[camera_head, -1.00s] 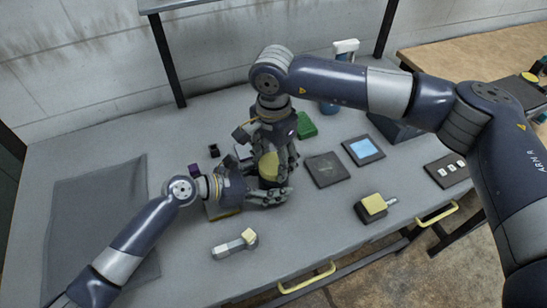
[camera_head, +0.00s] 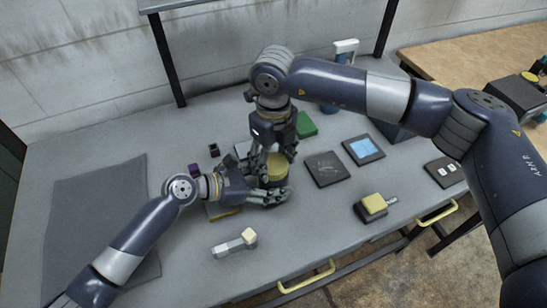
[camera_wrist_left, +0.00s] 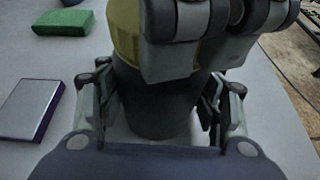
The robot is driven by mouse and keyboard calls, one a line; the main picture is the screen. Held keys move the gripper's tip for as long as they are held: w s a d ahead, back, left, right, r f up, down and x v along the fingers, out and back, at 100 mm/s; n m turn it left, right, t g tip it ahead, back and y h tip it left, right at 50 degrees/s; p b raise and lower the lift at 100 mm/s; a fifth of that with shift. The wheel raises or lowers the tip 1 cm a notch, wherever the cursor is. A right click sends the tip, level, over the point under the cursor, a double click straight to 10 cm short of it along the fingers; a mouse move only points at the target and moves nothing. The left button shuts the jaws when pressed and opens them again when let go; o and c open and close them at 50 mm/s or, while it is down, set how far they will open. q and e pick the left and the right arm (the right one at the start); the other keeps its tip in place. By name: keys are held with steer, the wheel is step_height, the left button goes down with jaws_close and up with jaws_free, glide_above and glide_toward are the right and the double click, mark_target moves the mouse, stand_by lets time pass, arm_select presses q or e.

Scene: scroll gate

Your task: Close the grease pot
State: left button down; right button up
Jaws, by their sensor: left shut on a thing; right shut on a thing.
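The grease pot has a dark round body (camera_wrist_left: 155,108) and a yellow lid (camera_head: 277,166). It stands upright on the grey table. In the left wrist view the yellow lid (camera_wrist_left: 122,28) sits on top of the body; I cannot tell how tightly it is seated. My left gripper (camera_head: 276,193) is shut around the dark body, its fingers on both sides in the left wrist view (camera_wrist_left: 158,112). My right gripper (camera_head: 273,160) comes down from above and is shut on the lid. Its grey fingers (camera_wrist_left: 188,40) hide part of the lid.
A green block (camera_head: 306,125) lies behind the pot. A dark plate (camera_head: 325,169) and a blue-screened panel (camera_head: 362,150) lie to the right. A yellow-topped box (camera_head: 371,206) and a silver bolt-like piece (camera_head: 234,244) lie nearer the front. A grey mat (camera_head: 90,215) covers the left.

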arm_select(q)
steer(key=shift+f, duration=0.1)
arm_select(e)
steer(key=shift+o, duration=0.2)
steer(key=m, duration=0.6)
steer(key=shift+f, duration=0.1)
steer(key=o, duration=1.2)
steer(key=shift+o, duration=0.2)
step_height(320, 180, up, 12)
arm_select(q)
steer(key=shift+c, duration=1.9)
jaws_free()
steer(key=shift+a, duration=0.1)
steer(key=v, duration=1.2)
